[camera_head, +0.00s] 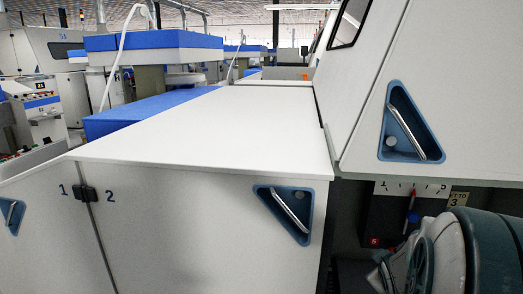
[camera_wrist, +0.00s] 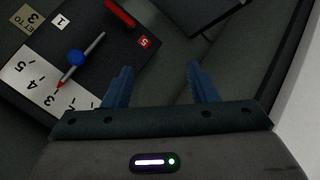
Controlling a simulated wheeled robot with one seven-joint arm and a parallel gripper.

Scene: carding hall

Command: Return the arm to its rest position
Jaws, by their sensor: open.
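My gripper (camera_wrist: 159,66) shows in the wrist view, with its two blue fingers apart and nothing between them. It faces a dark recess. To its left is a dark control panel (camera_wrist: 115,55) with a white numbered scale and a lever with a blue knob (camera_wrist: 75,57). The fingers are apart from the lever in the picture; depth is hard to tell. In the head view, parts of my arm fill the lower right corner, and my fingers cannot be made out. The same panel (camera_head: 385,212) shows above and behind my arm there.
A white machine cabinet (camera_head: 215,120) with doors marked 1 and 2 fills the middle. A white hood (camera_head: 450,60) with a blue triangular handle recess (camera_head: 410,125) overhangs the panel at right. Blue-topped machines (camera_head: 150,40) stand behind. A pale wall (camera_wrist: 302,110) edges the wrist view.

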